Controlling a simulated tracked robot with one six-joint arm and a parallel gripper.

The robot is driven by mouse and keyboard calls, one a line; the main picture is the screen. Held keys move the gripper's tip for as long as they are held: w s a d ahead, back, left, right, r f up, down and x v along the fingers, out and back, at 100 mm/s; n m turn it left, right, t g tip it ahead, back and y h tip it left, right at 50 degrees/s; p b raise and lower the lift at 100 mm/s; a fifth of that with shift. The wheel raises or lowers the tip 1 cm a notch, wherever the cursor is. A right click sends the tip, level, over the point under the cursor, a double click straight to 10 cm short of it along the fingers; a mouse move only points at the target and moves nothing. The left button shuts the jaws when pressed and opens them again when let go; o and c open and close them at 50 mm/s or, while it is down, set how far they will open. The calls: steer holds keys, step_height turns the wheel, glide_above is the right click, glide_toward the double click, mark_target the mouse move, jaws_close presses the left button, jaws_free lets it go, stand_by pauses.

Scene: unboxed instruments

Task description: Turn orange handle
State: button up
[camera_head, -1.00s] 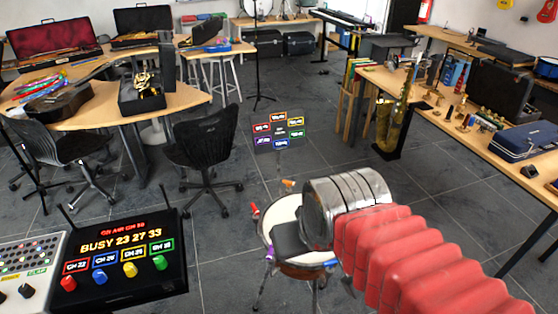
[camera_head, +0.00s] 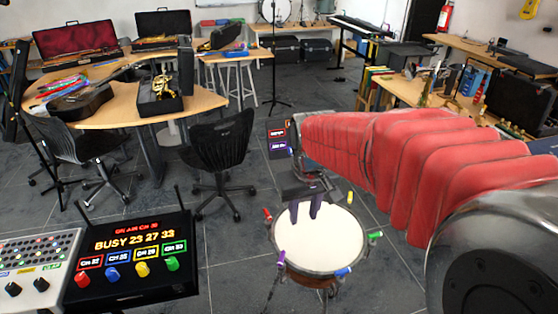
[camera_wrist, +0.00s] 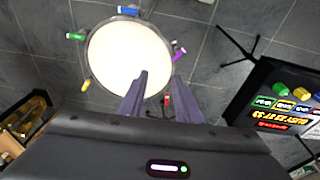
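The round drum (camera_head: 318,240) has a white head and small coloured handles around its rim. In the head view I see a red handle (camera_head: 267,214), a purple one (camera_head: 281,257), a blue one (camera_head: 343,271) and a green one (camera_head: 375,235). No orange handle is visible now; my gripper covers the far rim. My gripper (camera_head: 305,212) points down over the far part of the drum, its two dark fingers apart with nothing between them.
A black radio panel (camera_head: 130,262) with coloured knobs stands at the lower left, beside a grey mixer (camera_head: 40,262). A black chair (camera_head: 222,155) is behind the drum to the left. A sign panel (camera_head: 278,135) stands behind my gripper.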

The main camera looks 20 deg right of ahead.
steer(key=w+d+f+n+g, duration=0.1)
steer(key=w+d+f+n, duration=0.2)
steer(key=w, duration=0.7)
steer(key=w+d+f+n, duration=0.2)
steer(key=w+d+f, duration=0.3)
steer(key=w, duration=0.6)
steer(key=w+r+n+h, duration=0.1)
steer(key=w+r+n, duration=0.1)
steer(key=w+n, duration=0.2)
steer(key=shift+w+d+r+n+t, duration=0.25)
steer(key=shift+w+d+n+t, duration=0.1)
steer(key=shift+w, duration=0.55)
steer(key=shift+f, duration=0.1)
steer(key=f, duration=0.4)
steer(key=w+d+f, duration=0.1)
steer(key=f, duration=0.4)
steer(key=w+f, duration=0.1)
steer(key=f, duration=0.3)
steer(key=shift+d+f, duration=0.2)
steer(key=shift+d, duration=0.15)
